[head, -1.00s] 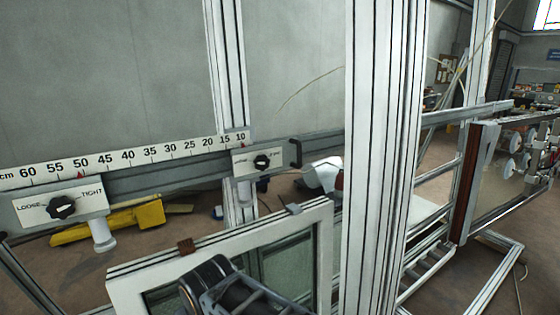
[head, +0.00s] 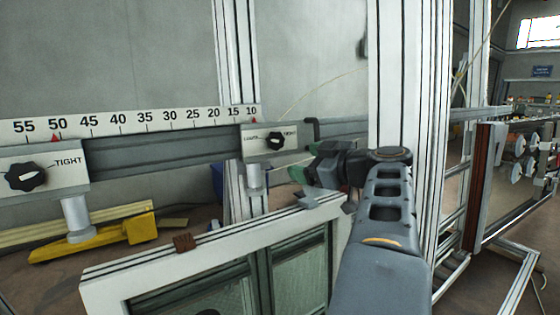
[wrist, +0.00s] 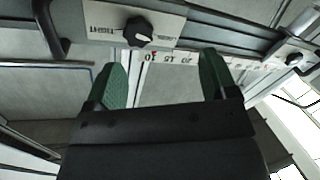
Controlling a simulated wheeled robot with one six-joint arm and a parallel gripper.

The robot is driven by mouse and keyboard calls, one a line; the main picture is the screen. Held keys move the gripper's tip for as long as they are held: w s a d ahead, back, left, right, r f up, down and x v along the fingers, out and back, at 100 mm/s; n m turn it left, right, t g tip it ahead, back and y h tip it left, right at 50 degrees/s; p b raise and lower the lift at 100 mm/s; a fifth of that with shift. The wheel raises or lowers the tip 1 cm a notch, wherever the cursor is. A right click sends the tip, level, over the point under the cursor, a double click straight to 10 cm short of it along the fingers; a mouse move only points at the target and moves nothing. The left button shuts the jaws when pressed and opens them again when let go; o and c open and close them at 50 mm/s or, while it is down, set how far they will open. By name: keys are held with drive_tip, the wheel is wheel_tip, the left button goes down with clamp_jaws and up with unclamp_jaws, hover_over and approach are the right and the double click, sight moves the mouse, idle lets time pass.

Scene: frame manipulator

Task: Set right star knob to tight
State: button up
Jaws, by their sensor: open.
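The right star knob (head: 276,141) is black and sits on a white plate (head: 256,150) marked LOOSE at left and TIGHT at right. In the wrist view the scene is upside down; the knob (wrist: 138,31) is near the top, and its white mark seems to lean toward the LOOSE side. My gripper (head: 310,160) is just right of and below the knob in the head view, apart from it. In the wrist view its green fingers (wrist: 163,75) are spread and empty, with the knob beyond them.
A left star knob (head: 26,177) sits on another plate along the scaled rail (head: 160,146). A white window frame (head: 130,276) stands below. A tall white post (head: 394,70) rises behind my arm. A black bar end (wrist: 48,28) lies near the plate.

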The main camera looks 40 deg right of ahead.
sight(278, 142)
drive_tip(key=shift+n+t+h, duration=0.3)
drive_tip(key=shift+n+t, duration=0.3)
drive_tip(key=shift+t, duration=0.2)
drive_tip(key=w+p, duration=0.1)
drive_tip(key=w, duration=0.3)
drive_tip(key=w+r+p, duration=0.1)
drive_tip(key=w, duration=0.3)
drive_tip(key=w+d+r+p, duration=0.1)
drive_tip(key=w, duration=0.3)
drive_tip(key=shift+r, duration=0.1)
drive_tip(key=shift+c, duration=0.4)
drive_tip(key=c, duration=0.8)
drive_tip(key=shift+c, duration=0.2)
